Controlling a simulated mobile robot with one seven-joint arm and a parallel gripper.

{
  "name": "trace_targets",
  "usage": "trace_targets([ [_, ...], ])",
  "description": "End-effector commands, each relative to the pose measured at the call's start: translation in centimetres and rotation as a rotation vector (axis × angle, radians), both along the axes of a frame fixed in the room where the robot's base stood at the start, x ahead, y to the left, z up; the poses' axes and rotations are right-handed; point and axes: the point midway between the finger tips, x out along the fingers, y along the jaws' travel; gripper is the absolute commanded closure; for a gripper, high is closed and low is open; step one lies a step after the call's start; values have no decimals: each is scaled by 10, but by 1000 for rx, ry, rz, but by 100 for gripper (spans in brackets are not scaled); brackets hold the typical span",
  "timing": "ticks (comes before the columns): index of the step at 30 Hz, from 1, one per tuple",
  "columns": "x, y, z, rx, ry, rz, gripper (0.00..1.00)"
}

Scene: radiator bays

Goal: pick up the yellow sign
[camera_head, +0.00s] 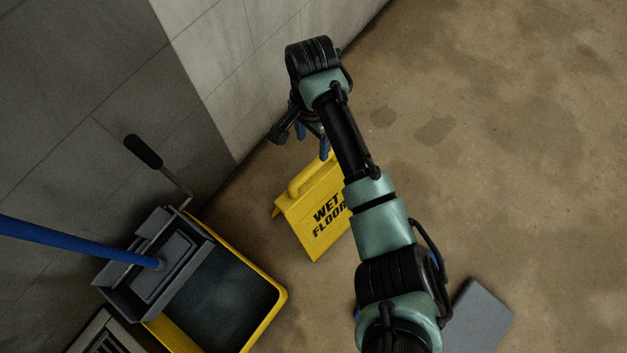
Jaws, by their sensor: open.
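The yellow sign (312,213) stands on the floor near the wall, in the middle of the head view. It is a folding sign with a handle at its top and black "WET FLOOR" lettering. My arm hides its right side. My gripper (312,142) is open, with blue fingertips partly hidden behind my own wrist. The fingertips show just above the sign's handle in the picture. I see nothing between them, and I cannot tell how far they are from the handle.
A yellow mop bucket (277,305) with a grey wringer (170,270) and a blue mop handle (75,242) stands at lower left. A floor grate (103,338) is beside it. The tiled wall (120,75) bounds the left. The brown floor (520,150) at right is mostly clear.

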Motion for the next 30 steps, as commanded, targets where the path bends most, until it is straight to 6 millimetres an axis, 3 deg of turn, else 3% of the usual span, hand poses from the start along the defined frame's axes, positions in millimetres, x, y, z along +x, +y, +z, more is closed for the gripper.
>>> trace_targets([
  [3,0,-1,-26,-2,1,0,32],
  [11,0,-1,-46,0,-3,2,32],
  [19,-3,-6,-85,-2,-4,1,32],
  [30,-3,-5,-93,0,-4,2,32],
])
